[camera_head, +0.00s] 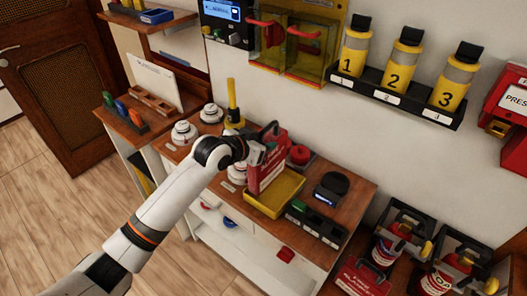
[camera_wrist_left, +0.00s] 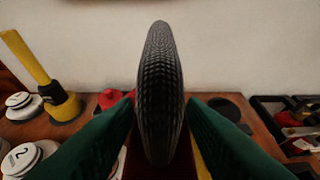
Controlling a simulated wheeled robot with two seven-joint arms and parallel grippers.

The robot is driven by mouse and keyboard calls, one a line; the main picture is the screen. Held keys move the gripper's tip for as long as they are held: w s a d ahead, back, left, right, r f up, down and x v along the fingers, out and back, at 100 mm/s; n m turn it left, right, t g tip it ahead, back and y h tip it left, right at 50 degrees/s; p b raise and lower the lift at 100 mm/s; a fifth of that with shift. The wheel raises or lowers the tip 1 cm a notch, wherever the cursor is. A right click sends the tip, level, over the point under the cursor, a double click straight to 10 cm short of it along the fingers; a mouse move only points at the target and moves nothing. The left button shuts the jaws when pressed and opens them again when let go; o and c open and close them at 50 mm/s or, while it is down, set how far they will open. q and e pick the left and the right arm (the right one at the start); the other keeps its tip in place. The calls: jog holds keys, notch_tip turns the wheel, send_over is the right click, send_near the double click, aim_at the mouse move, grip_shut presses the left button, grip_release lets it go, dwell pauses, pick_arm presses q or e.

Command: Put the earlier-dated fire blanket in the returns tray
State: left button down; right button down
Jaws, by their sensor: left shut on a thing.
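A red fire blanket pack (camera_head: 267,172) with a black handle is held upright by my left gripper (camera_head: 266,141). Its dates are too small to read. In the left wrist view the dark ribbed handle (camera_wrist_left: 160,95) stands between the green fingers. The pack hangs at the back left of a yellow tray (camera_head: 287,205) on the wooden counter; I cannot tell if it touches the tray. A second red pack with a handle (camera_head: 362,279) is on the lower surface at the bottom right. No right gripper shows.
A yellow-handled post (camera_head: 232,98) and white round detectors (camera_head: 184,131) stand at the left. Yellow canisters (camera_head: 396,72) hang on the wall.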

pick_arm(q)
notch_tip(320, 180, down, 3)
jog(key=shift+f, duration=0.1)
pick_arm(e)
jog(key=shift+w+d+r, duration=0.3)
jog(key=shift+w+r, duration=0.05)
jog(key=shift+w, duration=0.05)
pick_arm(q)
jog(key=shift+f, duration=0.1)
pick_arm(e)
jog(key=shift+d, duration=0.1)
pick_arm(q)
jog(key=c, duration=0.9)
grip_release()
jog(key=shift+f, duration=0.1)
